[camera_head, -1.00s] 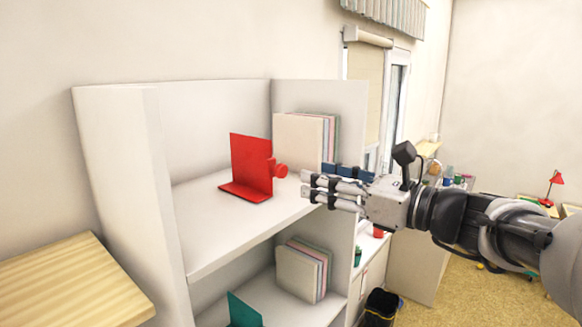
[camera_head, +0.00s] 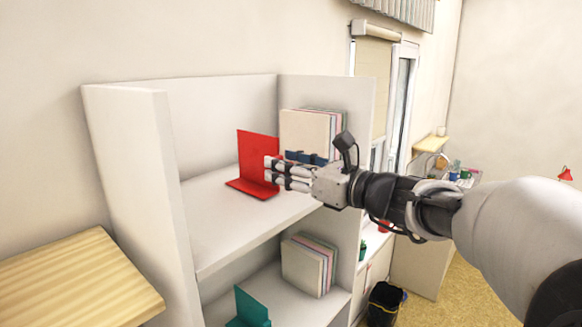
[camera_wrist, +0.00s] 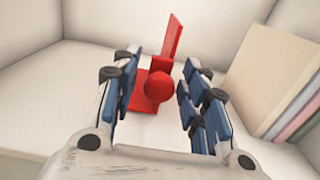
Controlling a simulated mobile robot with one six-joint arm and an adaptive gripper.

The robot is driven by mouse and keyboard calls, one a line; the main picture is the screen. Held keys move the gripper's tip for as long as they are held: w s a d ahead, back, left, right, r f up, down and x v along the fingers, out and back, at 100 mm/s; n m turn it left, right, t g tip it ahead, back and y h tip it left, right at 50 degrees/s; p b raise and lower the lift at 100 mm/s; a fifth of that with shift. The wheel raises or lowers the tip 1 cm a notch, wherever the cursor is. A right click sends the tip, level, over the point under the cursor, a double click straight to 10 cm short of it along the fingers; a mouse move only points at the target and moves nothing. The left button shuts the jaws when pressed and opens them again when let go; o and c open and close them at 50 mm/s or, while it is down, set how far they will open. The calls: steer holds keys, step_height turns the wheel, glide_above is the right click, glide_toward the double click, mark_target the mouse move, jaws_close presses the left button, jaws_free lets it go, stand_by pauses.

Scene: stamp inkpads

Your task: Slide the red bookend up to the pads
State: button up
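The red bookend (camera_head: 257,160) stands upright on the upper shelf, left of the pads. Its round red knob (camera_wrist: 159,85) faces me in the wrist view. The pads (camera_head: 306,132) stand upright together against the right wall of the same shelf; they also show at the right of the wrist view (camera_wrist: 262,80). My gripper (camera_head: 270,167) is at the bookend's knob side. In the wrist view it is open, with its blue-padded fingers on either side of the knob and gaps visible on both sides. The head view hides the knob behind the fingers.
The white upper shelf (camera_head: 235,220) is clear in front of the bookend. A short gap lies between the bookend and the pads. The lower shelf holds more pads (camera_head: 308,265) and a teal bookend (camera_head: 252,307). A wooden surface (camera_head: 70,280) is at the left.

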jaws_close()
stand_by(0.5)
steer(key=w+d+p, duration=0.1)
steer(key=w+d, duration=0.1)
steer(key=w+d+p, duration=0.1)
steer(key=w+d, duration=0.1)
steer(key=w, duration=0.1)
steer(key=w+d+p, duration=0.1)
steer(key=w+d, duration=0.1)
steer(key=shift+w+p, duration=0.4)
steer(key=shift+o, duration=0.6)
jaws_free()
steer(key=v, duration=1.2)
